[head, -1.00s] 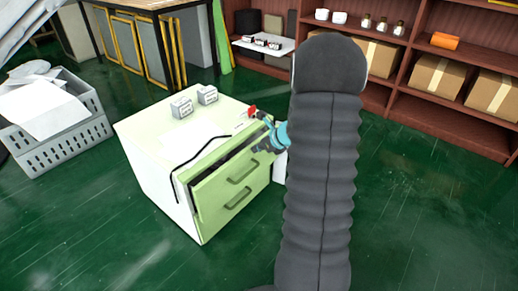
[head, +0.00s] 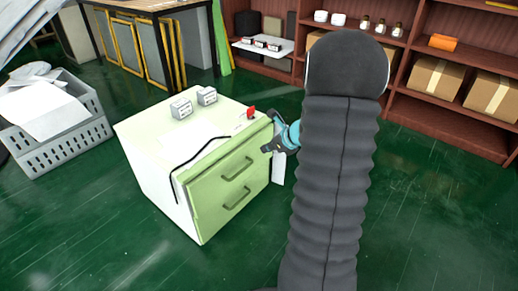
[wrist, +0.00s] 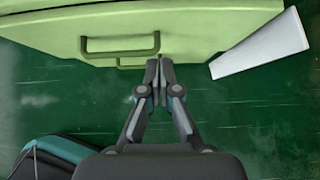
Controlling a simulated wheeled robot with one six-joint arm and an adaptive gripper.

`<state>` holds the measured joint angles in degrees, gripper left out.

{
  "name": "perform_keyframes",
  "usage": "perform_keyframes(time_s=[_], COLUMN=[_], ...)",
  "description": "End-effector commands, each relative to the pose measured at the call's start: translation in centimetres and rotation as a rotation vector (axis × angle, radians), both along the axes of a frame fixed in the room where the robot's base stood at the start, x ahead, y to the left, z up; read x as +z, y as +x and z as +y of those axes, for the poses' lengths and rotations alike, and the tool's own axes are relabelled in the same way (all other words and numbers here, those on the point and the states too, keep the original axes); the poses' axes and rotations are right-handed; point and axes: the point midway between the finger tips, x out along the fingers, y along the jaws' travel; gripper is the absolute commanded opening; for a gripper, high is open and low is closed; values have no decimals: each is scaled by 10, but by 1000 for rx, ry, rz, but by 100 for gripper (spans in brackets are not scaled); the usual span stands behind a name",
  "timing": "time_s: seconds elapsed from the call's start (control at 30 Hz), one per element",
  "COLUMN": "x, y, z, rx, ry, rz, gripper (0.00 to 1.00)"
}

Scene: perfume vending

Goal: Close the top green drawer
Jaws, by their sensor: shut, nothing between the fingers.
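The top green drawer (head: 225,170) is at the front of a pale cabinet (head: 152,168). In the head view its front is about flush with the lower drawer (head: 228,205), with no clear gap on top. My gripper (head: 268,149) is at the upper right corner of the drawer front, shut and empty. Whether it touches the front cannot be told. My arm hides part of the floor to the right.
On the cabinet top are two small boxes (head: 181,109), a paper sheet, a black cable and a red item (head: 251,112). A grey crate (head: 60,142) of papers stands left. A brown shelf (head: 440,105) stands behind. Green floor in front is clear.

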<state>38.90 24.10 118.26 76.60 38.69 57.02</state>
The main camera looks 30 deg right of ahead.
Motion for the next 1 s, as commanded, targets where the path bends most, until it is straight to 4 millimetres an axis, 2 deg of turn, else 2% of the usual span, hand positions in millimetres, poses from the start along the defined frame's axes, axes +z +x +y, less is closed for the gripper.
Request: perform_keyframes(time_s=[0.03, 0.2, 0.43, 0.73, 0.87, 1.0], x=[10, 30, 42, 38, 35, 21], y=[-7, -26, -39, -22, -16, -4], z=[-2, -8, -15, -63, -65, -59], rx=[-1, 1, 2, 1, 2, 4], ry=[-1, -1, -1, -1, 2, 3], rz=[-1, 0, 0, -1, 2, 3], gripper=[0, 0, 0, 0, 0, 0])
